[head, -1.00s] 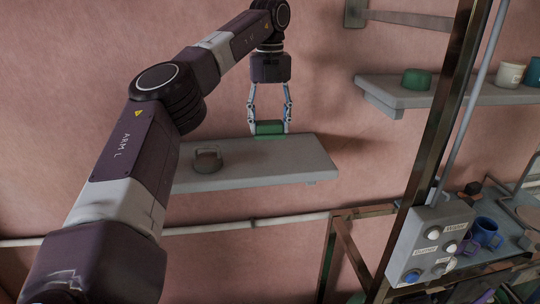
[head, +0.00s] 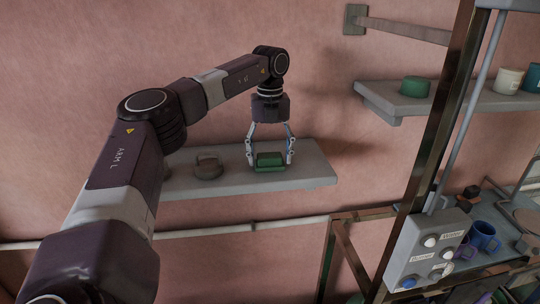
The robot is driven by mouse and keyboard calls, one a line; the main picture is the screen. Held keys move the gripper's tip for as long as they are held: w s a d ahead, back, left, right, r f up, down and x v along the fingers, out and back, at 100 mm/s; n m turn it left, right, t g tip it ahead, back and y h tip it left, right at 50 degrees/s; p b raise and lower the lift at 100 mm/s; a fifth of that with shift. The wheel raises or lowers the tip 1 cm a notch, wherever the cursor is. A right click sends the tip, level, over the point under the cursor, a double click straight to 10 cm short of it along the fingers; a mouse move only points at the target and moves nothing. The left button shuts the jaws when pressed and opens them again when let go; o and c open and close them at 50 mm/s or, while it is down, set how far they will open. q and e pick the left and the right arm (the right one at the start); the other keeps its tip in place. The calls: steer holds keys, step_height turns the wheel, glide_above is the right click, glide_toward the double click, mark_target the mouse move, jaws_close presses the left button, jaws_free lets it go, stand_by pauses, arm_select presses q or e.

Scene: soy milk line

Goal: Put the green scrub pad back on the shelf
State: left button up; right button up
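The green scrub pad (head: 270,161) is at the right part of the grey wall shelf (head: 318,178). My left gripper (head: 270,160) points down from above, with one finger at each side of the pad, and is shut on it. The pad looks level and sits low over the shelf top. I cannot tell whether it touches the shelf. My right gripper is not in view.
A dark round object with a handle (head: 208,167) stands on the same shelf, left of the pad. A higher shelf (head: 440,102) at the right holds a green round item (head: 415,87) and cups. A dark metal post (head: 437,130) and a switch box (head: 425,250) stand at the front right.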

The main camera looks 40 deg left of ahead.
mark_target(271, 156)
arm_select(q)
steer(key=shift+f, duration=0.15)
steer(key=r+b, duration=0.3)
steer(key=r, duration=0.3)
steer(key=shift+w+r, duration=0.15)
steer(key=shift+w, duration=0.05)
steer(key=shift+s+r, duration=0.1)
steer(key=shift+r, duration=0.65)
